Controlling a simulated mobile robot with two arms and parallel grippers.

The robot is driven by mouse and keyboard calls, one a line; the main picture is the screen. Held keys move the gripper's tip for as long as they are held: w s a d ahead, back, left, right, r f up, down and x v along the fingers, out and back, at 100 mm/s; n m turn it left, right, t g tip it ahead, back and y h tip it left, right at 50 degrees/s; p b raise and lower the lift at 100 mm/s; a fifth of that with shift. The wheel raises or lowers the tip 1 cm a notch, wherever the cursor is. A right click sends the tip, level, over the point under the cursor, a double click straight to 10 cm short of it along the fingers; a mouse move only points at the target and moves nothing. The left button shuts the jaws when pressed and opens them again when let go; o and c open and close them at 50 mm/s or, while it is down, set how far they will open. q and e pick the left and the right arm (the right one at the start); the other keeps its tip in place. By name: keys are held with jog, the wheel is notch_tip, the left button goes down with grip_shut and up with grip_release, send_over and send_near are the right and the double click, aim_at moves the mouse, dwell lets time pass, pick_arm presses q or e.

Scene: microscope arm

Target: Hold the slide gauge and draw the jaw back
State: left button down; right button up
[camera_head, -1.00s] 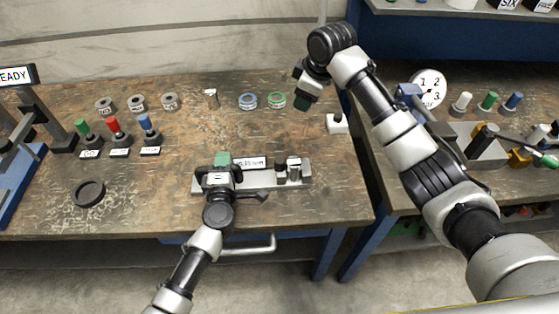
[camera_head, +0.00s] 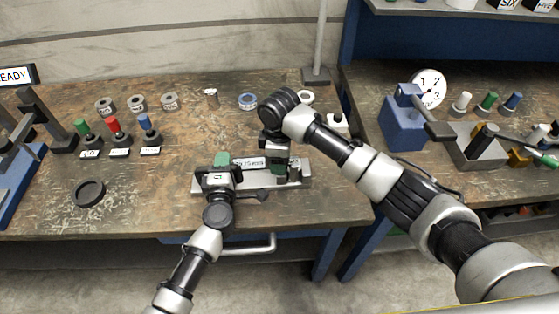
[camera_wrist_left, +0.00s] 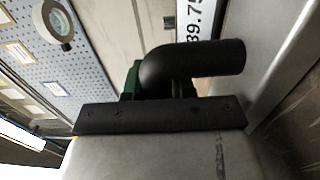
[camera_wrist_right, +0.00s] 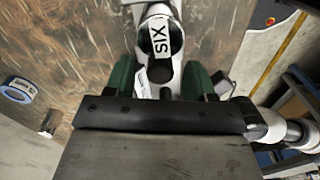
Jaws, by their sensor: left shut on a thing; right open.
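The slide gauge (camera_head: 303,181) lies near the front edge of the bench, a long grey bar with a white readout (camera_head: 249,163). The readout shows partly as "89.75" in the left wrist view (camera_wrist_left: 192,25). My left gripper (camera_head: 221,165) is shut on the gauge's left end, where a black rounded grip (camera_wrist_left: 205,65) shows in the left wrist view. My right gripper (camera_head: 281,163) is open, low over the right end by the upright metal jaw (camera_head: 295,170).
Coloured-handled pieces (camera_head: 113,126), grey rings (camera_head: 137,102) and a blue ring (camera_head: 248,101) stand behind the gauge. A black ring (camera_head: 89,193) lies at left. A white block (camera_head: 337,122) is close to the right arm. A blue fixture (camera_head: 403,125) stands on the right bench.

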jog(key=shift+f, duration=0.8)
jog(key=shift+c, duration=0.5)
grip_shut()
